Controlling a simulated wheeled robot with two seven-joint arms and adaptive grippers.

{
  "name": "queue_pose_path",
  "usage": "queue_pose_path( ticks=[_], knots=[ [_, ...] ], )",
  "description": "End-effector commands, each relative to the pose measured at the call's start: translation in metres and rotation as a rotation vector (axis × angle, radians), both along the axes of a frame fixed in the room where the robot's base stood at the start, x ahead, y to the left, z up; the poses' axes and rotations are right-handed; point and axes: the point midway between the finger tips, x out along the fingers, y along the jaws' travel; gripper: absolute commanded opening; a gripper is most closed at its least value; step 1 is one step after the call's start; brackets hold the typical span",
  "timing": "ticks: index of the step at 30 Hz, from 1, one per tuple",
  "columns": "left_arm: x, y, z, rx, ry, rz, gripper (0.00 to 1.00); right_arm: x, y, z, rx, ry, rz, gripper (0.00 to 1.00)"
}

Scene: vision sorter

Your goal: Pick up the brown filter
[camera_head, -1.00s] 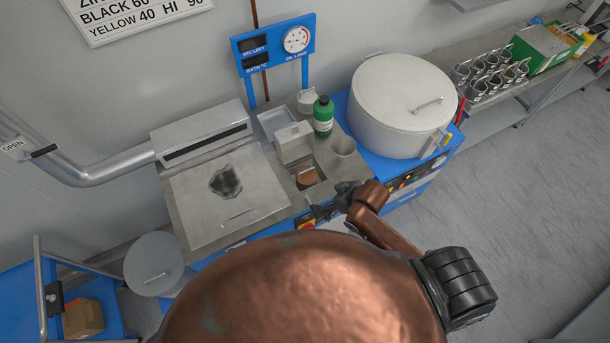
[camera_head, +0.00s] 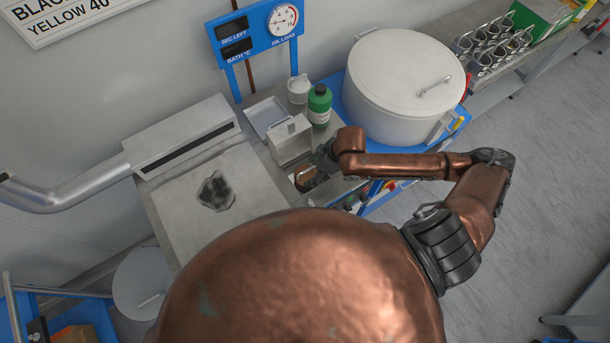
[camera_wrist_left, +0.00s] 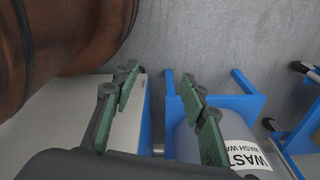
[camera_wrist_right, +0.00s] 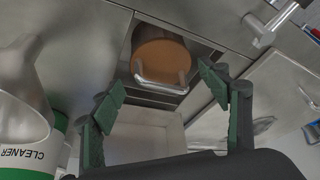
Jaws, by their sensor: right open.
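The brown filter (camera_wrist_right: 163,60) is a round brown piece with a light metal handle at its near edge. It sits in a square recess in the steel worktop, and in the head view the filter (camera_head: 307,179) shows partly beside my right gripper. My right gripper (camera_head: 324,158) is at the recess's right edge. In the right wrist view my right gripper (camera_wrist_right: 162,84) is open and empty, with its fingers to either side of the handle and apart from it.
A large lidded pot (camera_head: 402,88) is at the right.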

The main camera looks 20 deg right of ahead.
Motion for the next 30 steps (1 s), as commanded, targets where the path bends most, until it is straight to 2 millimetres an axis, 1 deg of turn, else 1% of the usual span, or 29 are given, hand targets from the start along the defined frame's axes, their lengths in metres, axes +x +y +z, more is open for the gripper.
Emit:
queue_pose_path(
  ticks=[1,3,6,11,15,20,24,30],
  knots=[
    [-0.008,0.0,0.0,0.0,0.01,0.002,0.4,0.002,0.003,-0.005,0.003,0.0,0.001,0.69],
    [-0.016,0.001,0.0,0.001,0.02,0.003,0.4,0.004,0.006,-0.012,0.002,0.001,0.002,0.69],
    [-0.022,0.002,-0.001,0.002,0.029,0.005,0.4,0.007,0.008,-0.021,0.001,-0.001,0.002,0.69],
    [-0.021,0.003,-0.001,0.003,0.027,0.004,0.4,0.013,0.015,-0.044,0.002,-0.001,0.001,0.69],
    [-0.013,0.003,0.0,0.003,0.018,0.002,0.4,0.017,0.019,-0.058,0.001,-0.002,0.001,0.69],
    [-0.002,0.002,0.001,0.002,0.003,0.0,0.4,0.017,0.019,-0.062,0.0,-0.003,0.0,0.69],
    [-0.001,0.002,0.001,0.002,0.002,-0.001,0.4,0.017,0.019,-0.061,0.0,-0.003,0.0,0.69],
    [-0.006,0.002,0.001,0.003,0.008,0.0,0.4,0.017,0.019,-0.061,0.0,-0.003,0.0,0.55]
  ],
)
